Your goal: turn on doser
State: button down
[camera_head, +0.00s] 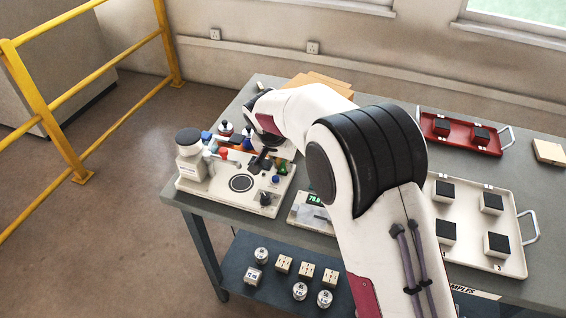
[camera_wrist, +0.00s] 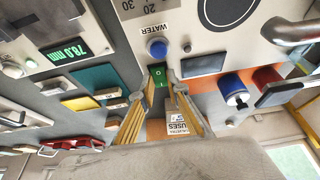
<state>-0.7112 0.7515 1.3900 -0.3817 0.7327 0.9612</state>
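The doser (camera_head: 215,192) is a cream bench unit at the table's left end, with a round dark plate (camera_head: 241,183) and a black dial (camera_head: 265,198). In the wrist view its panel (camera_wrist: 205,20) appears upside down, with a "WATER" label and a blue button (camera_wrist: 156,48). Beside the button is a green piece (camera_wrist: 158,72) marked with a 0, which looks like a rocker switch. My gripper (camera_wrist: 157,80) has its two fingers apart, with the green piece seen between the tips. I cannot tell whether they touch it. In the head view my arm partly hides the doser's rear.
A scale with a green display (camera_wrist: 70,52) stands beside the doser. A "FUSES" box (camera_wrist: 179,122) shows behind the fingers. Coloured bottles stand at the doser's back. A cream tray (camera_head: 470,262) and a red tray (camera_head: 460,148) hold dark-topped blocks at the right.

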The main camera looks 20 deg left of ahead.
jog(key=shift+w+r+g, duration=0.1)
jog(key=shift+w+g, duration=0.05)
jog(key=shift+g, duration=0.35)
dwell(0.4)
jog(key=c, duration=2.2)
grip_release()
jog(key=shift+c, duration=0.2)
jog(key=v, duration=0.7)
jog(key=shift+r, duration=0.2)
